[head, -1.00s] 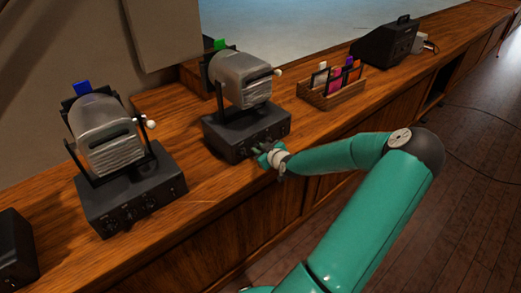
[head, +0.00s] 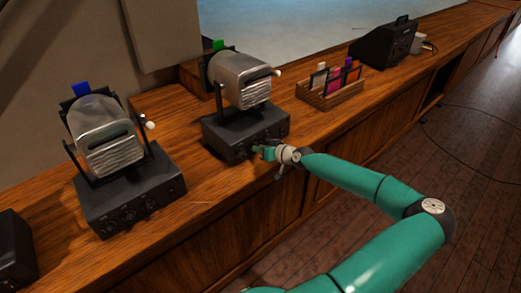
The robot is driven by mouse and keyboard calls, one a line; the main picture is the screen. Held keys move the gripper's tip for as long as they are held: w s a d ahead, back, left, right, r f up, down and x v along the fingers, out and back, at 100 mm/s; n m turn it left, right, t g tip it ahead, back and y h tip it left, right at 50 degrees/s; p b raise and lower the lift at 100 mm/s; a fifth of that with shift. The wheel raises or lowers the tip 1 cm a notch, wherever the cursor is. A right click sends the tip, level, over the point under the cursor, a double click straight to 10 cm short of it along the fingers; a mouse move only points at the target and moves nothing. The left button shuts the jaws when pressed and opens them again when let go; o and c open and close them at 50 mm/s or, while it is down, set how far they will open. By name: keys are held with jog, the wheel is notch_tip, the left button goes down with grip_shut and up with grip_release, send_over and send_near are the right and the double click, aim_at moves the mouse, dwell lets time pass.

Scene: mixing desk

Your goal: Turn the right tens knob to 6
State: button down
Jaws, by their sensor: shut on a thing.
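Two lamp-like metal housings stand on black base boxes on the wooden desk. The right base box (head: 225,133) has a row of small dark knobs on its front face, under the housing with the green tab. My gripper (head: 262,151) is at that front face, toward its right part, and is shut on a knob there. The gripper hides the knob it holds, and the knob's number cannot be read. The left base box (head: 140,208), under the housing with the blue tab, shows several knobs (head: 128,214) on its front, with nothing touching them.
A wooden rack (head: 331,92) with coloured cards stands right of the right housing. A black device (head: 384,46) sits farther back. Another dark box (head: 15,250) is at the lower left. The floor (head: 470,160) in front of the desk is open, with a cable on it.

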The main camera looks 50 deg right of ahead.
jog(key=shift+s+d+f+m+t+y, duration=0.15)
jog(key=shift+m+y, duration=0.25)
jog(key=shift+m, duration=0.2)
jog(key=shift+w+d+r+m+t+y, duration=0.15)
jog(key=shift+m+y, duration=0.25)
jog(key=shift+m, duration=0.2)
jog(key=shift+s+f+m+t+y, duration=0.15)
jog(key=shift+m+t+y, duration=0.15)
jog(key=shift+m, duration=0.35)
jog(key=shift+w+f+m+t+y, duration=0.1)
jog(key=shift+m+t+y, duration=0.1)
jog(key=shift+m+y, duration=0.35)
jog(key=c, duration=1.3)
grip_release()
jog(key=v, duration=1.3)
jog(key=shift+s, duration=0.4)
